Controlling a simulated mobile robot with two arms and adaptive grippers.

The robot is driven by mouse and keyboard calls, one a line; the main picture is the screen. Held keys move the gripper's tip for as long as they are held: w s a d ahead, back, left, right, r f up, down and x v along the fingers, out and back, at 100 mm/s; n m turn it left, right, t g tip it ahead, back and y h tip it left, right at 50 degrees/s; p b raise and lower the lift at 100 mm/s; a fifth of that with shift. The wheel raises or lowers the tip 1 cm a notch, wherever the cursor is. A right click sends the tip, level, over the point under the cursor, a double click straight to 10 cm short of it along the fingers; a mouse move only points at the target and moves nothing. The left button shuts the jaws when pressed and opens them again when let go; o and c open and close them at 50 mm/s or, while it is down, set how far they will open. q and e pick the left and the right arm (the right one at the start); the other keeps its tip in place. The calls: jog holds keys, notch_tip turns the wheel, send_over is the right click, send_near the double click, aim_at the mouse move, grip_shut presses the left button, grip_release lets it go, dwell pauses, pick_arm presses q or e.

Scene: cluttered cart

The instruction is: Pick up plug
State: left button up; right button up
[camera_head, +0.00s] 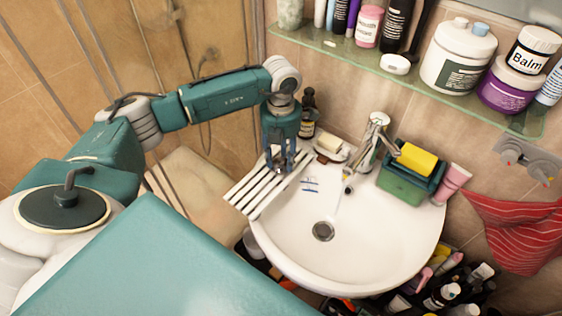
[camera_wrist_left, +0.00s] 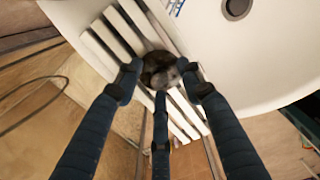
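The plug is a small dark, round, shiny piece (camera_wrist_left: 160,70) on the white slatted rack (camera_wrist_left: 102,52) in the left wrist view. The same rack (camera_head: 248,196) lies across the left rim of the sink in the head view. My left gripper (camera_head: 282,168) points down over the rack's upper end. In the left wrist view its dark fingers (camera_wrist_left: 160,78) are spread around the plug, one on each side and one below it. I cannot tell whether the fingertips touch it. In the head view the fingers largely hide the plug. My right gripper is in neither view.
The white sink (camera_head: 385,245) has its drain (camera_head: 323,231) to the right. A soap dish (camera_head: 331,149), a dark bottle (camera_head: 308,115) and the faucet (camera_head: 372,140) stand along the back rim. A glass shelf (camera_head: 400,82) with toiletries is above. A green caddy (camera_head: 408,180) holds a yellow sponge (camera_head: 416,160).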

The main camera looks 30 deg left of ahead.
pick_arm(q)
grip_shut()
dwell(0.3)
notch_tip(320, 180, up, 13)
jog(key=b, duration=0.3)
notch_tip(320, 180, up, 7)
send_over(282, 159)
jog(key=shift+s+a, duration=0.1)
